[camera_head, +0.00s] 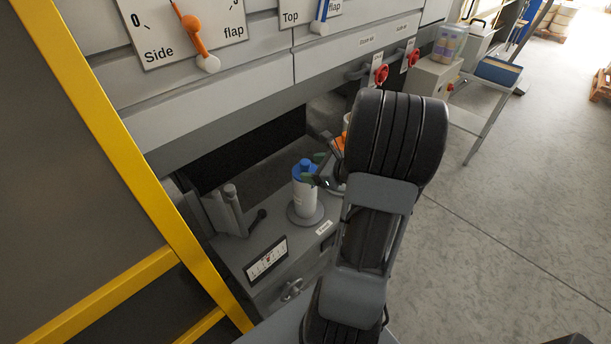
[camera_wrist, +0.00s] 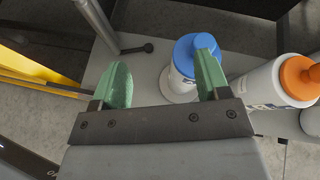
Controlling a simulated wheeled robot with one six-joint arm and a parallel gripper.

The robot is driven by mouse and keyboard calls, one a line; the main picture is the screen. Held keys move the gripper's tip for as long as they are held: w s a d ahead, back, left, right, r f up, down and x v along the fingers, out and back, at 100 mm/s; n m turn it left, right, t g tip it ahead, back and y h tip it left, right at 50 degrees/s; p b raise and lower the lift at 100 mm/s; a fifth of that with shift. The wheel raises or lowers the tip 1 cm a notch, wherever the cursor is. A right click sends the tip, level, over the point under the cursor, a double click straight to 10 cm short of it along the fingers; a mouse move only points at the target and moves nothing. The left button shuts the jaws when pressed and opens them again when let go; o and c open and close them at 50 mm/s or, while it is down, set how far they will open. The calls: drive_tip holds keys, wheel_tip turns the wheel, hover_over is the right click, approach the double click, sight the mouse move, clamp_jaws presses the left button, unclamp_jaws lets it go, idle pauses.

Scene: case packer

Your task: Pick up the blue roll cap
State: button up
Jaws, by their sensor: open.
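A white roll with a blue cap (camera_head: 305,168) stands upright on a round base on the grey machine ledge in the head view. In the wrist view the blue cap (camera_wrist: 196,52) is at the top centre, partly hidden by the right green finger. My gripper (camera_wrist: 163,85) is open, with nothing between its two green fingers. The cap lies towards the right finger, not centred between the fingers. In the head view my gripper (camera_head: 318,171) is beside the cap, mostly hidden by my arm. I cannot tell whether the finger touches the cap.
A white roll with an orange cap (camera_wrist: 299,77) stands close to the right. A grey post with a dark-knobbed lever (camera_head: 257,217) is to the left. The machine's panel (camera_head: 215,115) overhangs the recess. A yellow frame (camera_head: 135,150) bounds the left side.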

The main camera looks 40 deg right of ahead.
sight(306, 162)
drive_tip(key=w+d+f+m+h, duration=0.1)
drive_tip(key=w+d+f+m, duration=0.1)
drive_tip(key=w+d+f+m+t+h, duration=0.1)
drive_tip(key=w+d+f+m, duration=0.1)
drive_tip(key=w+f, duration=0.1)
drive_tip(key=shift+w+d+h, duration=0.15)
drive_tip(key=shift+d+h, duration=0.1)
drive_tip(key=shift+h, duration=0.05)
drive_tip(key=shift+p+x, duration=0.95)
drive_tip(key=shift+x, duration=2.4)
drive_tip(key=c, duration=1.1)
